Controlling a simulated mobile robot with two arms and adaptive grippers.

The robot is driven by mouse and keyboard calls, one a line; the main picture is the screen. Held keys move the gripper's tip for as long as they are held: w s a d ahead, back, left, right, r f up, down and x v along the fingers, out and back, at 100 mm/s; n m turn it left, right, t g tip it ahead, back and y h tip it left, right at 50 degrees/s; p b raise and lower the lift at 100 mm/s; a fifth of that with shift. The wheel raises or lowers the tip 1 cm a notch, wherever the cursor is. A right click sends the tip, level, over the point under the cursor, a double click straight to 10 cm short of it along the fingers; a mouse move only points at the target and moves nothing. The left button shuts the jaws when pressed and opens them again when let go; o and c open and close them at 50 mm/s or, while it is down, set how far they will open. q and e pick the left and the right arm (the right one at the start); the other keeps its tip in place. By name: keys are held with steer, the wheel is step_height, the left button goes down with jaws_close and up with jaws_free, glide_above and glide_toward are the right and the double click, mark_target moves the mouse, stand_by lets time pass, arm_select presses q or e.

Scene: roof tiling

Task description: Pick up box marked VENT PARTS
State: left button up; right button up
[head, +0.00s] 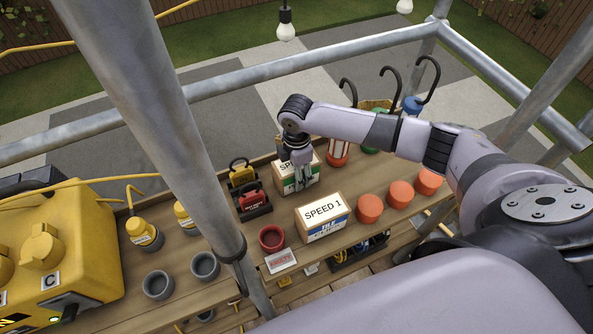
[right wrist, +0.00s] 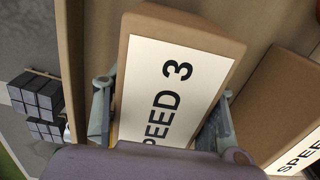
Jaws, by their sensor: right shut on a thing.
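A cardboard box (head: 287,187) with a white top label and a green-marked front stands at the back of the wooden shelf. In the right wrist view the top of this box (right wrist: 185,75) reads SPEED 3. My right gripper (head: 302,178) is shut on it, with one finger on each side (right wrist: 158,120). I cannot see whether it is lifted off the shelf. A second box (head: 322,212), with SPEED 1 on top and a blue-marked front, stands in front and to the right. I cannot read VENT PARTS on either box. My left gripper is out of view.
Orange cups (head: 369,208) stand right of the SPEED 1 box, and a red cup (head: 272,238) left of it. A black holder with red and yellow items (head: 250,199) is left of the held box. Metal scaffold poles (head: 165,120) cross the view.

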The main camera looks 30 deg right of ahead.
steer(key=shift+c, duration=1)
steer(key=shift+r, duration=0.1)
